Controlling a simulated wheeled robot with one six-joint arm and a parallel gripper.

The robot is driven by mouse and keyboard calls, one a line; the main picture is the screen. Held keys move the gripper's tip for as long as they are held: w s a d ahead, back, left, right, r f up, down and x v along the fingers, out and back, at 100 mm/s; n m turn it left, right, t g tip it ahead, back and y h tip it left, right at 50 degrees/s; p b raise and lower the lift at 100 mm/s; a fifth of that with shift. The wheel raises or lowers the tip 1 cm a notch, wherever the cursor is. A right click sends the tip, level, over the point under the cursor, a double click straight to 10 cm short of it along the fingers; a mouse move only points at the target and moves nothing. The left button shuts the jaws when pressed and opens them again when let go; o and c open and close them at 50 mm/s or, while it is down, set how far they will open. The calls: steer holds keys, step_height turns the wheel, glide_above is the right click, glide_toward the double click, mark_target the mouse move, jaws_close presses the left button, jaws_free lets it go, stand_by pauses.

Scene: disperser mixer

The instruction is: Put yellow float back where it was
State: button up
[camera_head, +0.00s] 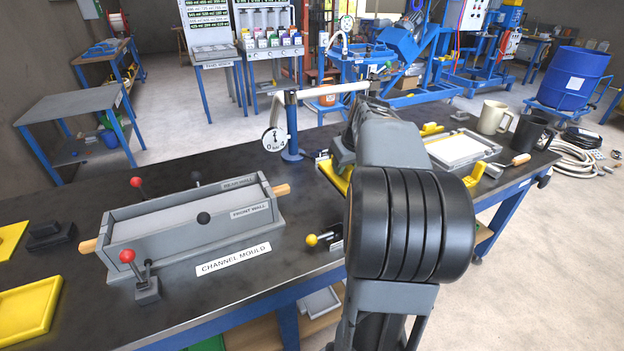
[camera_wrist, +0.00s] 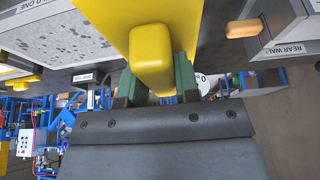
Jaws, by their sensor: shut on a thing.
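My gripper (camera_wrist: 156,78) is shut on the yellow float (camera_wrist: 152,52). In the wrist view its green fingers press on both sides of the float's blocky yellow handle, and the float's flat yellow plate lies behind the handle. In the head view my arm hides my gripper; a yellow edge (camera_head: 334,177) shows just left of the arm and may be part of the float. Whether the float touches the bench is not clear.
The channel mould (camera_head: 190,222) with wooden ends and red-knobbed levers stands on the dark bench. Yellow trays (camera_head: 28,312) lie at the left, beside a black block (camera_head: 50,236). A filled grey mould (camera_head: 465,150) and mugs (camera_head: 493,117) stand at the right.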

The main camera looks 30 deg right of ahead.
steer(key=w+f, duration=0.2)
steer(key=w, duration=0.2)
steer(key=w+f, duration=0.3)
steer(key=w, duration=0.1)
steer(key=w+d+f, duration=0.1)
steer(key=w+f, duration=0.2)
steer(key=w, duration=0.1)
steer(key=shift+f, duration=0.25)
steer(key=shift+s+x, duration=0.2)
steer(key=shift+x, duration=0.75)
steer(key=shift+s+x, duration=0.2)
steer(key=shift+x, duration=0.8)
steer(key=shift+a+f, duration=0.1)
steer(key=shift+f, duration=0.1)
steer(key=shift+f+b, duration=0.1)
steer(key=shift+b, duration=0.25)
steer(key=o, duration=0.9)
